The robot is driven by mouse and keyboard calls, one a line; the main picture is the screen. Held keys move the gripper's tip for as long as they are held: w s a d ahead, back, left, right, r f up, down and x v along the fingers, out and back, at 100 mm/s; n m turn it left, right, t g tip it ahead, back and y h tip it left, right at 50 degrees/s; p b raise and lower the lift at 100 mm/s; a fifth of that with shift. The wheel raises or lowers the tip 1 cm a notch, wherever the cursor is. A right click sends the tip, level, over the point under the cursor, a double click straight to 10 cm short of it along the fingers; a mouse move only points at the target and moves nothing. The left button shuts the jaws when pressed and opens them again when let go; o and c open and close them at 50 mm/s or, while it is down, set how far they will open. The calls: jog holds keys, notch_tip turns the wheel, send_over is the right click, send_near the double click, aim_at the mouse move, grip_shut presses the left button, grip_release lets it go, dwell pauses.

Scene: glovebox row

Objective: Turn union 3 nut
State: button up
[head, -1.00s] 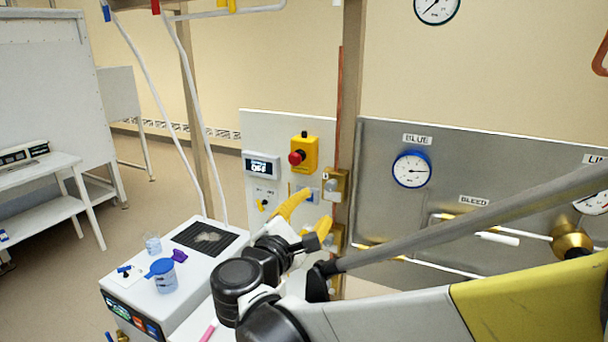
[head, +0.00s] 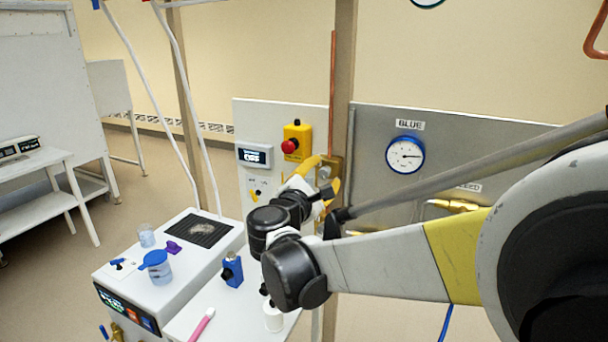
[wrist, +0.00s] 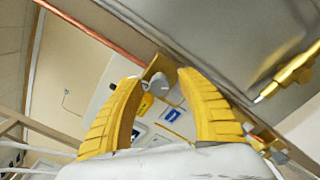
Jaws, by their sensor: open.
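My gripper (head: 325,177) is in front of the brass fitting by the wooden post in the head view, and its yellow fingers partly cover that fitting. In the wrist view my gripper (wrist: 158,78) is open, its two yellow fingers spread with nothing held. A brass fitting (wrist: 160,66) with a grey rounded part (wrist: 156,83) shows beyond and between the fingertips; I cannot tell the gap. The brass fitting (head: 336,163) also shows in the head view, below a copper pipe (head: 333,90). No label marks union 3, so I cannot tell which part is its nut.
A white panel carries a red stop button (head: 290,146) and a display (head: 254,156). A metal panel with a blue gauge (head: 405,155) is to the right. A white machine (head: 165,290) with cups and a blue bottle (head: 232,271) stand at lower left.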

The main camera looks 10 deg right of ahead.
grip_shut()
jog(key=shift+m, duration=0.7)
jog(key=shift+m+p, duration=0.3)
jog(key=shift+m, duration=2)
grip_release()
